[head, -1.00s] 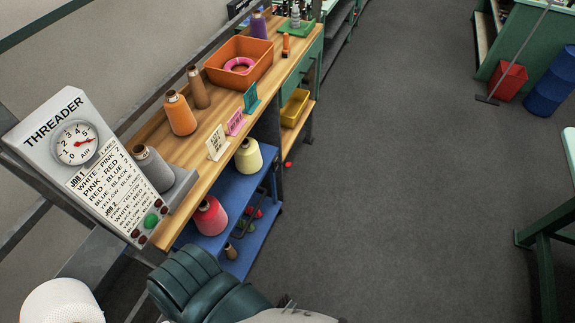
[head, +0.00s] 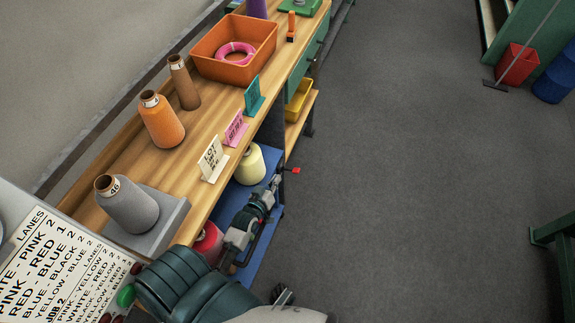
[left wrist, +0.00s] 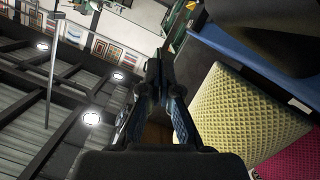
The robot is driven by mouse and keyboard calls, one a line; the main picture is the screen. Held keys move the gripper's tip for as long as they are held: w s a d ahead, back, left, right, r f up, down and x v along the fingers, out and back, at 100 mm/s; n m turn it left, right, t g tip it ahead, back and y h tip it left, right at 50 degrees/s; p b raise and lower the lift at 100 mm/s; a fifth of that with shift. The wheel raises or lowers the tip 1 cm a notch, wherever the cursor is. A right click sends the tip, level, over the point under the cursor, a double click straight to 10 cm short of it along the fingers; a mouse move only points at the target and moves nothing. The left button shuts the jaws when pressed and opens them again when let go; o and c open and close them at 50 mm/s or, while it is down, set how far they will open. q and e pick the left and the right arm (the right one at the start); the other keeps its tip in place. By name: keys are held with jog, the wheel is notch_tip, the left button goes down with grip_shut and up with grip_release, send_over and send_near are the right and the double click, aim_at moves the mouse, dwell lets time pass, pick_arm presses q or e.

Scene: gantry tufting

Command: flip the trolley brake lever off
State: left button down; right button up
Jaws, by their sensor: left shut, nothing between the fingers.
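The blue trolley (head: 258,262) stands under the wooden bench, with a cream cone (head: 250,165) and a red-pink cone (head: 208,243) on it. A small red-tipped piece (head: 295,170) sticks out past the trolley's far end; it looks like the brake lever, but its position is not clear. My left gripper (head: 272,187) is shut and empty over the trolley's right side, pointing toward the red tip and close to it; I cannot tell whether they touch. In the left wrist view its closed fingers (left wrist: 156,68) show beside the cream cone (left wrist: 245,112).
The bench (head: 190,140) carries an orange bin (head: 215,68), several thread cones and small signs. The threader panel (head: 45,265) stands at the lower left. A yellow tray (head: 299,100) sits on a lower shelf beyond the trolley.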

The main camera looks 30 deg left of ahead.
pick_arm(q)
jog(key=d, duration=0.1)
jog(key=b, duration=0.2)
send_over(293, 172)
jog(key=s+a, duration=0.1)
jog(key=a, duration=0.1)
notch_tip(293, 172, down, 2)
jog(key=shift+s+d+f+b, duration=0.15)
jog(key=shift+d+f+b, duration=0.3)
jog(key=shift+d+f, duration=1.05)
jog(key=shift+a+f, duration=0.3)
jog(key=shift+a, duration=0.3)
pick_arm(e)
notch_tip(293, 172, up, 8)
jog(key=d, duration=0.1)
jog(key=shift+w, duration=0.3)
